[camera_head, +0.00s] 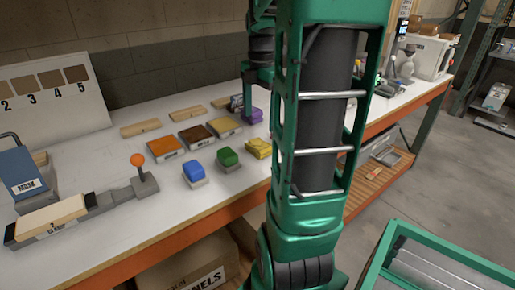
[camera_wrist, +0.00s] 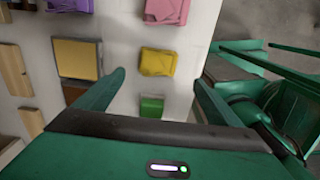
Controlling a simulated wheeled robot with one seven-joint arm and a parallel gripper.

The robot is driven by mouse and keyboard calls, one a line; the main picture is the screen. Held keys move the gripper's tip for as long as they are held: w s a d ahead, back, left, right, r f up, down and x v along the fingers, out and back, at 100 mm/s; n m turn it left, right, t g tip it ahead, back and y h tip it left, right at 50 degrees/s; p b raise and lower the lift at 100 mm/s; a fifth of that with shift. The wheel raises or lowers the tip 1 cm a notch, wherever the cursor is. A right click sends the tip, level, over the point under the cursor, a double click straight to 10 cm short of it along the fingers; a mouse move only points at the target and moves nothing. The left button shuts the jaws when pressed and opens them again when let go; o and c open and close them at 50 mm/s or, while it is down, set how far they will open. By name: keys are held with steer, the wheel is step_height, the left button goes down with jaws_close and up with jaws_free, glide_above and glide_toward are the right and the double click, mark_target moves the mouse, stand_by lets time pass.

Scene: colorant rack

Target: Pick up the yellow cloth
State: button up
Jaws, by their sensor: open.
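The yellow cloth (camera_head: 258,148) is a small folded pad near the front edge of the white table, just left of my arm in the head view. In the wrist view the yellow cloth (camera_wrist: 159,62) lies just beyond the fingertips, roughly centred between them. My gripper (camera_wrist: 159,79) is open, with nothing between its fingers, and appears to be above the table. The height of the gap to the cloth is hard to tell. In the head view my arm hides part of the table around the cloth's right side.
A green cloth (camera_head: 228,157) and a blue cloth (camera_head: 193,172) sit left of the yellow one. A purple cloth (camera_head: 251,115) is behind it. A pink cloth (camera_wrist: 162,11) lies beyond it in the wrist view.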

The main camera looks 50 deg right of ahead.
mark_target(259, 143)
step_height(259, 143, down, 10)
steer(key=shift+w+d+r, duration=0.1)
steer(key=shift+w, duration=0.05)
steer(key=c, duration=1.1)
